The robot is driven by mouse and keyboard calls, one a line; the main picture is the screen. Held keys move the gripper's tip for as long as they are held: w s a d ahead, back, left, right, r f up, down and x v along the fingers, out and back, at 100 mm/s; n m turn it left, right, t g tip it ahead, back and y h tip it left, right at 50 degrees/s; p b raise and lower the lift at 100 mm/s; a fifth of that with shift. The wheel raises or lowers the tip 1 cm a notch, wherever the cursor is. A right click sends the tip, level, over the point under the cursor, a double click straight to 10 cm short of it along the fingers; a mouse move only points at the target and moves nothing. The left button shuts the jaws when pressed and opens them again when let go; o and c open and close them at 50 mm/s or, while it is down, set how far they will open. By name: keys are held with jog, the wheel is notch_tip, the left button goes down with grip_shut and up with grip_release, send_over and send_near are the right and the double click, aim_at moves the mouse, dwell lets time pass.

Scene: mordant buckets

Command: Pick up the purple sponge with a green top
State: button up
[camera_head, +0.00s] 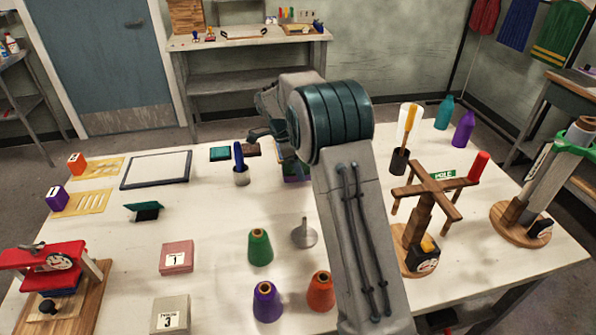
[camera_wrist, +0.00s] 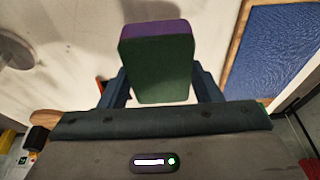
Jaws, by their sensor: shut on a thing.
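The purple sponge with a green top (camera_wrist: 157,68) is between the two dark blue fingers of my gripper (camera_wrist: 160,88) in the wrist view. Its green part faces the camera, with a purple band along the upper edge. My gripper is shut on it. In the head view my arm hides most of my gripper, and a small purple and green patch (camera_head: 296,178) shows just under it, which looks like the sponge. I cannot tell whether the sponge touches the table.
Green (camera_head: 260,248), purple (camera_head: 266,302) and orange (camera_head: 320,291) cones stand nearer on the table. A grey metal funnel-like piece (camera_head: 304,235) is close by. A wooden cross-armed stand (camera_head: 421,238) is at right. A blue framed panel (camera_wrist: 274,58) lies beside the sponge.

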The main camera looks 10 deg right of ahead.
jog(key=shift+s+r, duration=0.2)
jog(key=shift+r, duration=0.85)
jog(key=s+d+r+b, duration=0.2)
jog(key=s+d+r, duration=0.2)
jog(key=s, duration=0.6)
notch_tip(320, 180, up, 3)
jog(key=shift+s+f+b, duration=0.2)
jog(key=shift+s+b, duration=0.15)
jog(key=shift+o, duration=1.3)
jog(key=shift+c, duration=1.1)
